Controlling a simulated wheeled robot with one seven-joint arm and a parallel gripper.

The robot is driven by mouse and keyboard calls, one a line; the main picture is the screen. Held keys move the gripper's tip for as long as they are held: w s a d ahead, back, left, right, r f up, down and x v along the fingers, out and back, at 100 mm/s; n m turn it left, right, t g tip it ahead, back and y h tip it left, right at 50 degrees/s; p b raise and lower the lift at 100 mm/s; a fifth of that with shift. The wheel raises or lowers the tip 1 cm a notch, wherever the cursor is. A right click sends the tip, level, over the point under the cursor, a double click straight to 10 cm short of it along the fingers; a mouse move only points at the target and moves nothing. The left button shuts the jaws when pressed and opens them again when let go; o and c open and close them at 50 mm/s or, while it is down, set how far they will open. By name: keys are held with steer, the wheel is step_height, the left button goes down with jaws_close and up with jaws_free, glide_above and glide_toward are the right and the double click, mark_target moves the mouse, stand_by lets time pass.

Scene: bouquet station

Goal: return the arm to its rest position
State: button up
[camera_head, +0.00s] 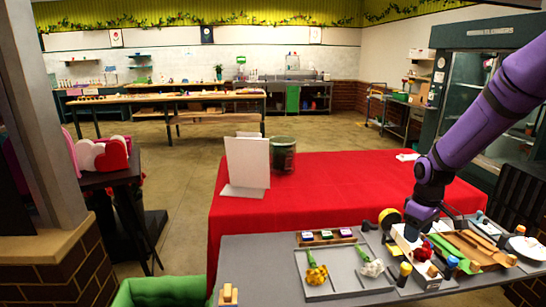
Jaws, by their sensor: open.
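My purple arm (495,105) reaches in from the upper right. My gripper (428,222) points down over the right part of the grey worktable (250,262). It is open, and I see nothing held in it. Below it stands a white box (425,278) with a red flower (421,252) at it. The fingertips are small and dark here, so I cannot tell how far they are above the box.
A grey tray (340,291) holds a yellow flower (315,270) and a white flower (372,268). A wooden tray (478,248) lies right of the box. Behind is a red-covered table (330,185) with a green vessel (282,155) and white panel (247,163).

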steer(key=s+a+r+m+t+h, duration=0.15)
steer(key=s+a+r, duration=0.3)
steer(key=r, duration=0.45)
steer(key=s+a+r+m+t, duration=0.1)
steer(key=s+a+r+m, duration=0.15)
steer(key=s+r, duration=0.5)
steer(key=s+a+r+m+t, duration=0.1)
steer(key=s+a+r, duration=0.2)
steer(key=s, duration=0.4)
steer(key=s+a+r+t+y, duration=0.1)
steer(key=s+a+r, duration=0.2)
steer(key=s+r, duration=0.3)
steer(key=shift+s+m+t, duration=0.35)
steer(key=shift+s+m, duration=0.05)
steer(key=shift+s, duration=0.25)
